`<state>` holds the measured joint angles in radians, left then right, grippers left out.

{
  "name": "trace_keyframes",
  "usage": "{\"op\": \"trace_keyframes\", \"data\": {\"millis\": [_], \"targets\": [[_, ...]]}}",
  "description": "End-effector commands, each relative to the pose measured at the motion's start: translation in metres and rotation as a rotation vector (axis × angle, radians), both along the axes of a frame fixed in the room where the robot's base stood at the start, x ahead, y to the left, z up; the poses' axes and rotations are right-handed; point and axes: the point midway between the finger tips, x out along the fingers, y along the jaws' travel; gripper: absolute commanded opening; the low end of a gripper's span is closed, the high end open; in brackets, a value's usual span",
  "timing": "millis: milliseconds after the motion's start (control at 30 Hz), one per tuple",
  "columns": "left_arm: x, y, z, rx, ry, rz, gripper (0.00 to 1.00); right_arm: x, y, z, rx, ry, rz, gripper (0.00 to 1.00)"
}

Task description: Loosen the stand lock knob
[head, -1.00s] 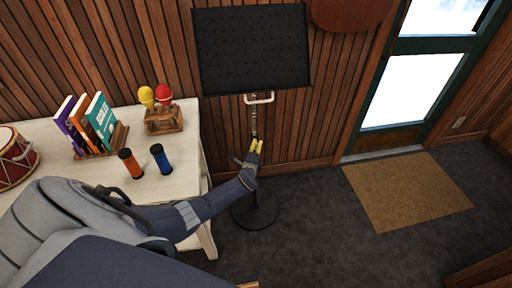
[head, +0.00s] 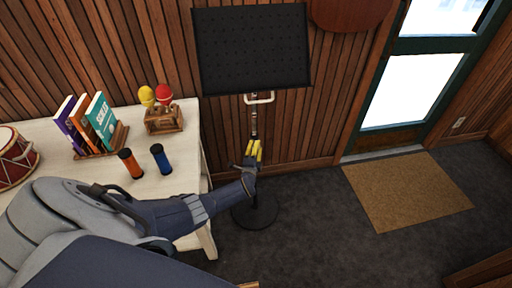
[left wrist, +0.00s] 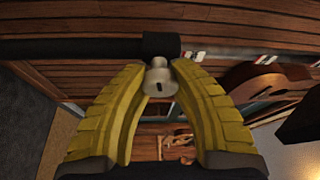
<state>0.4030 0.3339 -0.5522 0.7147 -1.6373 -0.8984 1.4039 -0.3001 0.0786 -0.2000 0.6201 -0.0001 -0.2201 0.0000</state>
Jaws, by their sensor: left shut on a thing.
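The music stand has a black perforated desk (head: 252,48), a thin upright pole (head: 254,122) and a round black base (head: 256,212) on the floor. My left gripper (head: 254,149) is at the pole, well below the desk. In the left wrist view, my left gripper (left wrist: 160,72) has its yellow fingers shut on the pale metal lock knob (left wrist: 160,80). The knob sits beside the end of a black tube (left wrist: 160,46) of the stand. In the head view the knob is hidden by the fingers. My right gripper is not in view.
A white table (head: 185,185) at left holds books (head: 88,122), a maraca rack (head: 163,120), orange (head: 130,162) and blue (head: 161,157) cylinders, and a drum (head: 17,158). A doormat (head: 407,190) lies by the door. The floor right of the stand is clear.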

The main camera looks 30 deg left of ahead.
Motion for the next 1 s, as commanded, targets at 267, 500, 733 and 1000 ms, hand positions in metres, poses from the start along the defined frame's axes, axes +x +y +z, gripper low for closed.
{"op": "trace_keyframes", "data": {"millis": [267,500,733,1000], "targets": [[-0.001,-0.0035,-0.0025,-0.004,0.001,-0.004,0.0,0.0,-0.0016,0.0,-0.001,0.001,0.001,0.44],[-0.0008,-0.0029,-0.002,-0.003,0.001,-0.004,0.38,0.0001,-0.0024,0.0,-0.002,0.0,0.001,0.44],[-0.0003,-0.0013,-0.0008,-0.003,-0.001,-0.001,0.57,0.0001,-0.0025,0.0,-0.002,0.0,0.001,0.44],[-0.0026,-0.0015,-0.0009,-0.003,-0.001,-0.001,0.57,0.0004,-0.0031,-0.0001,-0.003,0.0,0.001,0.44]]}}
